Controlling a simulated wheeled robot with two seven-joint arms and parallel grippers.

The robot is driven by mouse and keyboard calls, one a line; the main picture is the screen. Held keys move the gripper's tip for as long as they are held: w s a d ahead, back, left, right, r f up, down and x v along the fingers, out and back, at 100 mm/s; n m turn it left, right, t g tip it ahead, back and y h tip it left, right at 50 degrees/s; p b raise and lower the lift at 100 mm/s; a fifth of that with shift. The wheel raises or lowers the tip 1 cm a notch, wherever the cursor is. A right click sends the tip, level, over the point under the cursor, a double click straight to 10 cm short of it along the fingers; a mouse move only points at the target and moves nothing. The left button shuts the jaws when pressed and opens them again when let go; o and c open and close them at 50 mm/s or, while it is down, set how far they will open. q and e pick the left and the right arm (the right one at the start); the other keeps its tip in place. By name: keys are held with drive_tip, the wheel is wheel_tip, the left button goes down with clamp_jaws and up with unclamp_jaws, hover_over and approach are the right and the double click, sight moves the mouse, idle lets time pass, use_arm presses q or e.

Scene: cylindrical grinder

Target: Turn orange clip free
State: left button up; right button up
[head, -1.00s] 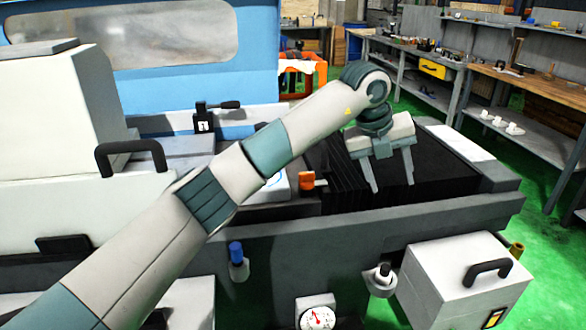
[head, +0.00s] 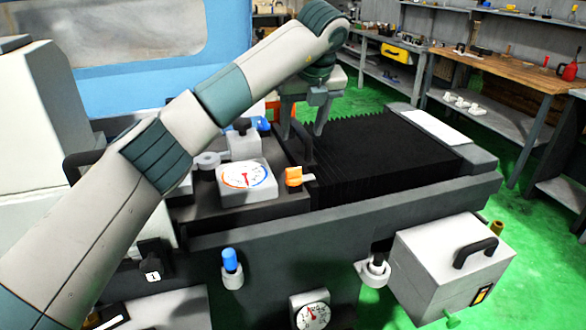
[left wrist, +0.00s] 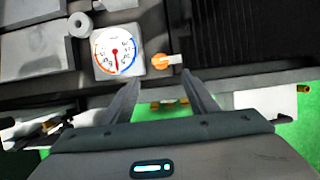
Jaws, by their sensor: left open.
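The orange clip (head: 294,176) sits on the machine's dark front ledge, just right of a white dial gauge (head: 246,180). In the left wrist view the clip (left wrist: 160,60) has a round orange part with a pale tab pointing right. My left gripper (head: 304,131) is open and empty, above and behind the clip in the head view, near the left end of the black bellows. In the left wrist view its two fingers (left wrist: 160,92) point toward the clip, which lies beyond their tips. The clip is apart from the fingers. My right gripper is not in view.
The ribbed black bellows cover (head: 385,160) fills the machine bed to the right. A blue-topped knob (head: 230,262), a lower dial (head: 311,312) and a grey box with a handle (head: 455,265) are on the front. Workbenches stand behind at right.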

sight(294, 168)
use_arm(q)
drive_tip(key=p+x, duration=0.3)
drive_tip(key=x, duration=1.3)
drive_tip(key=shift+w+f, duration=0.15)
drive_tip(key=shift+f, duration=0.05)
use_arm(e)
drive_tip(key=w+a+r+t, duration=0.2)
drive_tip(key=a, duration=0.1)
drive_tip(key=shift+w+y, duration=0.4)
use_arm(q)
drive_tip(key=c, duration=1.1)
